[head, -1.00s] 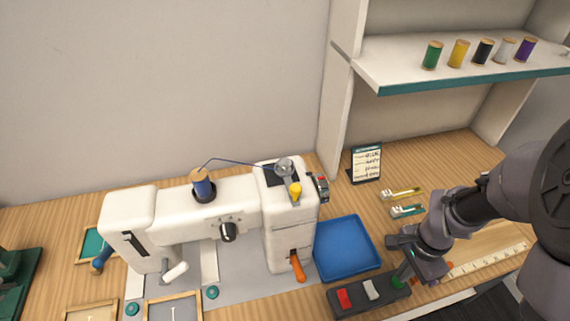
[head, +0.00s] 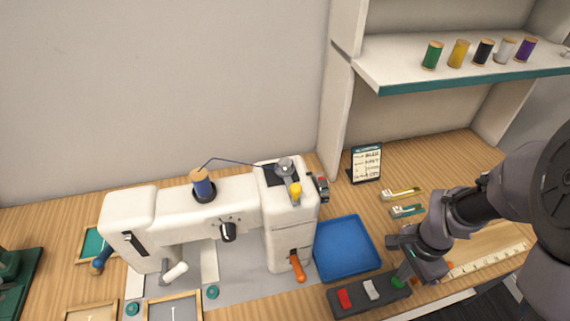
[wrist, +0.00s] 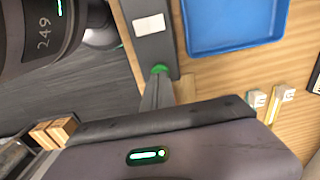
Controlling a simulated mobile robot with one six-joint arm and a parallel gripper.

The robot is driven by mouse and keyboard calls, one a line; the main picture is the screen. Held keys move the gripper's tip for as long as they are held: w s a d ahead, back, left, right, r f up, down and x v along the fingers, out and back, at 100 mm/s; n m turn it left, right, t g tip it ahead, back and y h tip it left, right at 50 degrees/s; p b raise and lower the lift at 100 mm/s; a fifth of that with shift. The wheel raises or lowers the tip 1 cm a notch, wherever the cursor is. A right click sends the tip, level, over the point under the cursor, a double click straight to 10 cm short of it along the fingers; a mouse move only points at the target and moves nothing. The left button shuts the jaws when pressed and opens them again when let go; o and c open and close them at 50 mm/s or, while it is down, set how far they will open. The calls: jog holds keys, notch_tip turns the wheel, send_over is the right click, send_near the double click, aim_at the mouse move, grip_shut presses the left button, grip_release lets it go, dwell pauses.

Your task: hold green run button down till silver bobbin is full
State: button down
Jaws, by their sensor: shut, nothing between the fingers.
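The green run button (head: 397,283) is at the right end of a dark control box (head: 355,303). It also shows in the wrist view (wrist: 160,69). My gripper (head: 402,274) is shut and empty, with its fingertips at the button; in the wrist view the fingertips (wrist: 158,80) overlap the button's edge and appear to touch it. How far the button is pressed cannot be told. The silver bobbin (head: 284,164) sits on top of the white sewing machine (head: 235,200), with a thread line running to it from the blue spool (head: 203,188). How full it is cannot be made out.
The control box also has a red button (head: 344,298) and a pale switch (head: 371,290). A blue tray (head: 346,248) lies behind it. An orange-handled lever (head: 298,268) and a yellow knob (head: 295,190) are on the machine. Thread spools stand on the shelf (head: 455,77).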

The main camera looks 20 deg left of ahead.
jog(key=shift+f+b, duration=0.75)
jog(key=shift+f, duration=0.35)
dwell(6.9)
